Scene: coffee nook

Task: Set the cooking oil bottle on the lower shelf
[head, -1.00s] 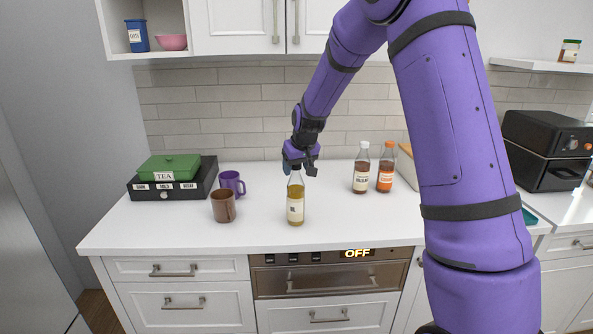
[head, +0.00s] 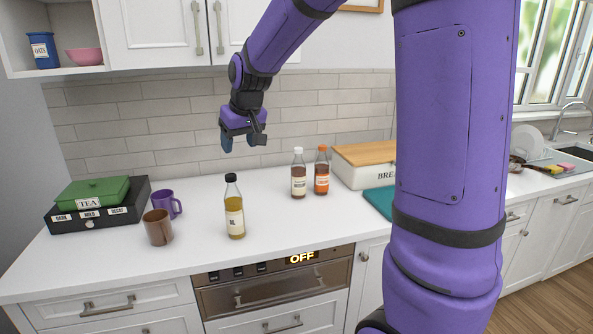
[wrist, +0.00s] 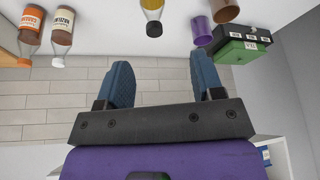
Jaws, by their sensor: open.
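The cooking oil bottle (head: 235,218), clear with yellow oil, a pale label and a black cap, stands upright on the white counter. It also shows in the wrist view (wrist: 152,6), cap toward me. My gripper (head: 243,143) is open and empty, above and slightly behind the bottle, apart from it. In the wrist view its two blue fingers (wrist: 165,82) are spread wide with nothing between them. I cannot make out the lower shelf in the current views; my arm covers part of the wall on the right.
A brown mug (head: 158,228) and purple mug (head: 167,204) stand left of the bottle, beside a black tea box (head: 62,218). Two sauce bottles (head: 299,178) (head: 321,174) and a bread box (head: 358,174) stand to the right. Counter around the bottle is clear.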

